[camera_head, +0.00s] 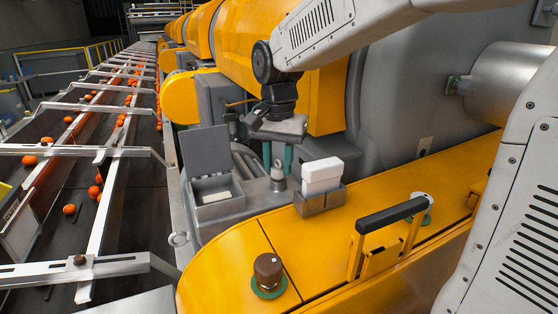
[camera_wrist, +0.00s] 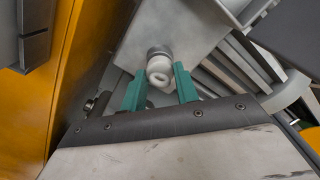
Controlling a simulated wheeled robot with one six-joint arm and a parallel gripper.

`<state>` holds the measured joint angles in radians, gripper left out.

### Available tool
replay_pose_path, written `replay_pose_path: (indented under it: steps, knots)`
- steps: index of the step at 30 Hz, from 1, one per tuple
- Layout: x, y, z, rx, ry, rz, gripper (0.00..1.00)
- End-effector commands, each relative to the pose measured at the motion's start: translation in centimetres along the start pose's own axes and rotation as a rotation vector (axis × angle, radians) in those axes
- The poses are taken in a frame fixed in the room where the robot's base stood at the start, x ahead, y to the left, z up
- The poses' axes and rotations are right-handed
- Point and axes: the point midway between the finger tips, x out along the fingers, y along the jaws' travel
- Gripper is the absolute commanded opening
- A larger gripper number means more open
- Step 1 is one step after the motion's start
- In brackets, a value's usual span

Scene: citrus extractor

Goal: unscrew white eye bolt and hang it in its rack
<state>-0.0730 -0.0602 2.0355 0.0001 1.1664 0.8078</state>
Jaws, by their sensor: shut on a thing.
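The white eye bolt (camera_wrist: 159,71) stands between the two green fingers of my gripper (camera_wrist: 160,88) in the wrist view, its ring facing the camera. Its lower end meets a round metal collar on a grey plate (camera_wrist: 186,22). In the head view, my gripper (camera_head: 278,158) points down over a grey ledge, with the pale bolt (camera_head: 278,176) just below its green fingertips. The gripper is shut on the eye bolt. The thread is hidden. I cannot pick out the bolt's rack with certainty.
An open grey box (camera_head: 217,196) with a raised lid stands left of the gripper. A brown knob (camera_head: 268,269) and a black handle (camera_head: 391,215) rise from the yellow cover (camera_head: 225,265). Oranges lie on the left conveyor.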

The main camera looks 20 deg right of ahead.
Motion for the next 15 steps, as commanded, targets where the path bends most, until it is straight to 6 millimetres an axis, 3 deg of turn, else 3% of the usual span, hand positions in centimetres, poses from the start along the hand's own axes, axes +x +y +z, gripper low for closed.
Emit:
replay_pose_path:
  steps: [11,15]
  knots:
    - [-0.01,-0.01,-0.01,-0.076,0.000,0.000,0.17]
    - [-0.02,-0.01,-0.01,-0.181,0.000,0.000,0.17]
